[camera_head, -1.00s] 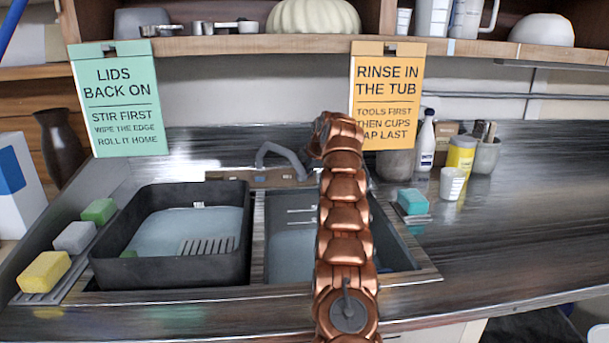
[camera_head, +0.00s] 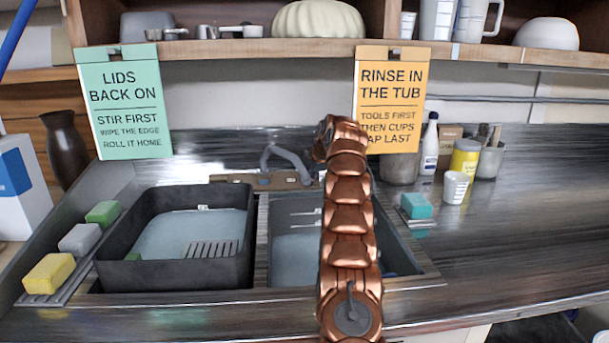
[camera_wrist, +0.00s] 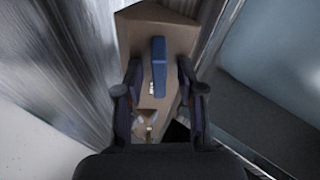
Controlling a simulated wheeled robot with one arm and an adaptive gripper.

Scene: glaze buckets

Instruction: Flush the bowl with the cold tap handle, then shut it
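In the wrist view a blue lever handle (camera_wrist: 159,66), the cold tap handle by its colour, stands on a brown tap base (camera_wrist: 175,35). My gripper (camera_wrist: 158,72) is open, with one dark finger on each side of the handle and visible gaps between. I cannot tell how far the fingers reach down beside it. In the head view the grey spout (camera_head: 287,160) rises behind the sink from the tap base (camera_head: 262,181). The right sink bowl (camera_head: 292,245) is partly hidden by my arm. My gripper and the blue handle are hidden there. I see no clear running water.
A dark tub (camera_head: 175,274) sits in the left part of the sink. Yellow (camera_head: 48,273), grey and green sponges lie to its left. A teal sponge (camera_head: 416,205), a white cup (camera_head: 455,187) and bottles stand at right. An orange sign (camera_head: 390,95) hangs behind my arm.

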